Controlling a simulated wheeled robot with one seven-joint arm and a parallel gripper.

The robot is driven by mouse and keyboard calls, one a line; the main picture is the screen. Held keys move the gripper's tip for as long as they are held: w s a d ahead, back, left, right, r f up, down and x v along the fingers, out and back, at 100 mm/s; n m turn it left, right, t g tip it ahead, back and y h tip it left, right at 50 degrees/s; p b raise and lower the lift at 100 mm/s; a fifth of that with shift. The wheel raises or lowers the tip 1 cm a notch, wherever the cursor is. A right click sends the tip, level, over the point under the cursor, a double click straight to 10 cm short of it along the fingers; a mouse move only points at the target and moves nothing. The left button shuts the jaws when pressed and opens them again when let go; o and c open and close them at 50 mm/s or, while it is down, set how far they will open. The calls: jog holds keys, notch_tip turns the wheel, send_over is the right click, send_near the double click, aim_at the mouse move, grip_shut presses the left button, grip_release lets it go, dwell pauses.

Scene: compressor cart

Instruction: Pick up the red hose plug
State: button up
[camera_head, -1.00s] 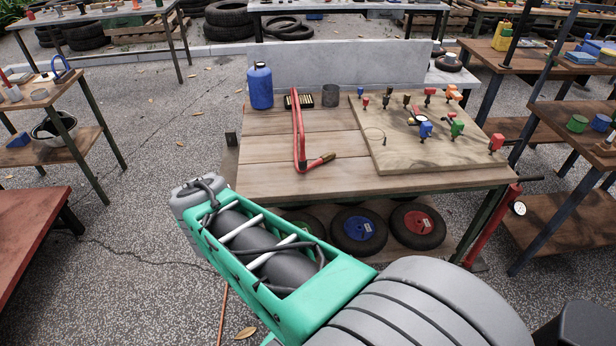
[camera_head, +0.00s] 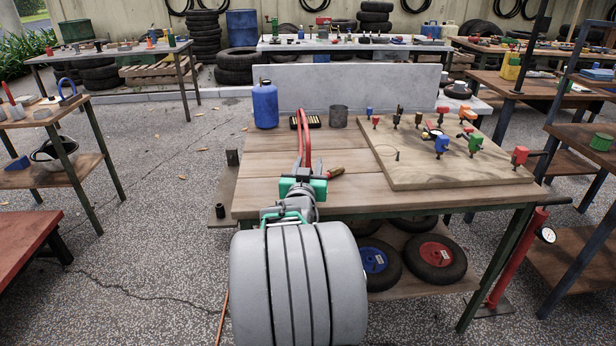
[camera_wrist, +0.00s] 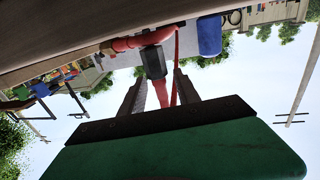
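Several small colored fittings stand on a wooden board (camera_head: 410,177) at the table's right. Red ones are at the board's right end (camera_head: 520,155), left end (camera_head: 376,121) and back (camera_head: 442,113); I cannot tell which is the red hose plug. My gripper (camera_head: 303,174) is over the table's front left, well left of the board. In the wrist view my gripper (camera_wrist: 160,82) has its two fingers apart. A red hose (camera_wrist: 174,60) and a black block (camera_wrist: 153,62) show between or beyond them; contact is unclear. The gripper partly hides the red hose (camera_head: 304,145) in the head view.
A blue bottle (camera_head: 265,105), a black tray (camera_head: 312,121) and a grey cup (camera_head: 338,117) stand along the table's back. A grey panel (camera_head: 350,88) rises behind them. Wheels (camera_head: 434,262) sit on the lower shelf. Bare tabletop (camera_head: 255,180) lies left of the gripper.

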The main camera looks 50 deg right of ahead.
grip_shut()
dwell(0.3)
dwell(0.3)
